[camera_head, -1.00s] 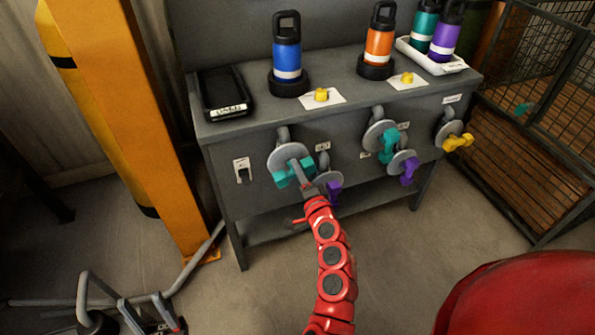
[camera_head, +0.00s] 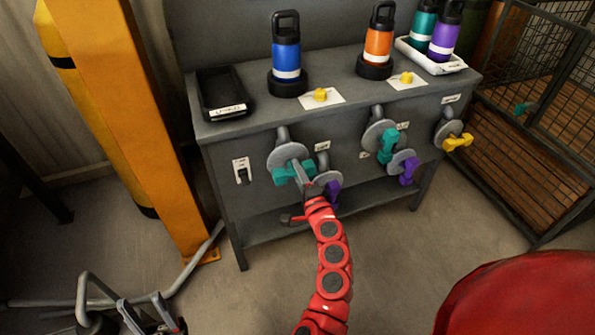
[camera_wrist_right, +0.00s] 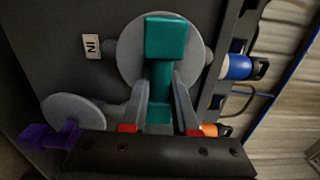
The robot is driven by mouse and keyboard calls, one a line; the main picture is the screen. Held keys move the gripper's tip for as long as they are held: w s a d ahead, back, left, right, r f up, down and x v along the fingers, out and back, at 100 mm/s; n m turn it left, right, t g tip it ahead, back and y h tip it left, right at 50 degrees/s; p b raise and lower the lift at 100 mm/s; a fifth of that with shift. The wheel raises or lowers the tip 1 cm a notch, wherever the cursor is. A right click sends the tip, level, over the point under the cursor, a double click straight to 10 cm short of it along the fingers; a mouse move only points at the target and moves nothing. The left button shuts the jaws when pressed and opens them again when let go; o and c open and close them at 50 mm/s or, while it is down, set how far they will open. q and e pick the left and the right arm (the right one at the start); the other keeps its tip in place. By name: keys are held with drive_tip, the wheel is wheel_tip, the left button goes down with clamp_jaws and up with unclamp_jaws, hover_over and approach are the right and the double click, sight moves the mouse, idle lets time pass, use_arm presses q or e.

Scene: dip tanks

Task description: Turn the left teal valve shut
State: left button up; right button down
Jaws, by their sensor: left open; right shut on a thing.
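The left teal valve has a teal bar handle (camera_head: 285,175) on a round grey disc (camera_head: 284,154), on the cabinet's front at left. My right gripper (camera_head: 299,173), on the red arm, is shut on this handle. In the right wrist view, the teal handle (camera_wrist_right: 166,40) stands upright before the grey disc, its lower part between the two grey fingers (camera_wrist_right: 160,105). The gripper hides part of the handle in the head view. My left gripper (camera_head: 124,298) is open and empty, low at the left, away from the cabinet.
A purple valve (camera_head: 333,193) sits close below right of the gripped handle. Another teal valve (camera_head: 386,147), a second purple valve (camera_head: 408,171) and a yellow valve (camera_head: 458,142) are further right. An orange post (camera_head: 135,130) stands left. Bottles stand on the cabinet top (camera_head: 335,75).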

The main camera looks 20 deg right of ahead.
drive_tip(key=c, duration=0.7)
unclamp_jaws()
drive_tip(key=s, duration=1.7)
drive_tip(key=shift+s+d, duration=0.25)
drive_tip(key=shift+d, duration=0.05)
